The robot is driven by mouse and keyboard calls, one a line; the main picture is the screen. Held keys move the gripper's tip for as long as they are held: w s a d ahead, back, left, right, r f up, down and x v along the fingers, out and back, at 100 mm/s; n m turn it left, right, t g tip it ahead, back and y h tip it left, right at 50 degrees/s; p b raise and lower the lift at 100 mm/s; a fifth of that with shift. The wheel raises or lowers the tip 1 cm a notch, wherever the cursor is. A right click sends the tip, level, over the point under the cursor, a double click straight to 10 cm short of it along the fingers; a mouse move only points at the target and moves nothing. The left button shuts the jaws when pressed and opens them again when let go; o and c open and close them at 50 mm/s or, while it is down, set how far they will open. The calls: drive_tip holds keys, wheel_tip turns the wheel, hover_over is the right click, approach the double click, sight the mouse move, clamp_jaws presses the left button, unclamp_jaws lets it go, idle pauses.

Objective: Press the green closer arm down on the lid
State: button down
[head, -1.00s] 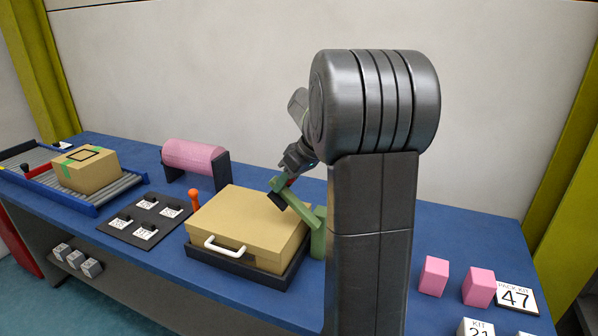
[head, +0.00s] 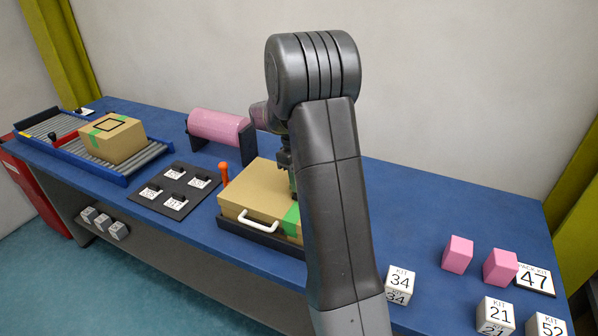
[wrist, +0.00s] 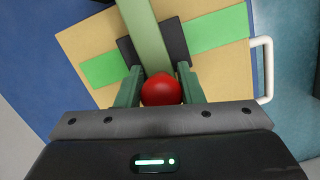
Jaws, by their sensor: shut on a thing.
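The green closer arm (wrist: 146,38) lies across the lid in the wrist view, with a dark pad (wrist: 176,48) under it against the lid. My gripper (wrist: 160,90) is shut on the red knob (wrist: 161,89) at the arm's end. The tan lid (wrist: 95,45) has a green strip (wrist: 218,27) across it on both sides of the pad. In the head view the lid (head: 255,185) is on the box, with the green strip (head: 291,220) down its front. My own arm hides most of the closer arm and my gripper there.
A white handle (head: 258,222) sticks out at the box front. An orange-topped lever (head: 224,172) stands at its left, with a pink roller (head: 214,127) behind. A conveyor with a taped box (head: 113,138) is far left. Pink blocks (head: 457,254) and kit cubes (head: 495,315) stand right.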

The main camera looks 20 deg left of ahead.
drive_tip(key=shift+s+f, duration=0.25)
drive_tip(key=shift+f, duration=0.15)
drive_tip(key=c, duration=1)
unclamp_jaws()
drive_tip(key=shift+c, duration=0.2)
drive_tip(key=shift+r, duration=0.1)
drive_tip(key=shift+w, duration=0.1)
drive_tip(key=shift+w+a+r, duration=0.1)
drive_tip(key=shift+a+r, duration=0.1)
drive_tip(key=shift+r, duration=0.3)
wheel_tip(320, 180, up, 13)
drive_tip(key=a+b, duration=0.1)
drive_tip(key=a, duration=0.1)
drive_tip(key=shift+w+a+f, duration=0.15)
drive_tip(key=shift+w+f, duration=0.05)
drive_tip(key=shift+w, duration=0.05)
drive_tip(key=shift+f, duration=0.15)
drive_tip(key=d+f, duration=0.1)
drive_tip(key=f, duration=0.7)
drive_tip(key=d+f+p, duration=0.1)
drive_tip(key=f, duration=0.4)
drive_tip(key=shift+s+d+f, duration=0.1)
drive_tip(key=shift+s+d, duration=0.15)
drive_tip(key=shift+d, duration=0.05)
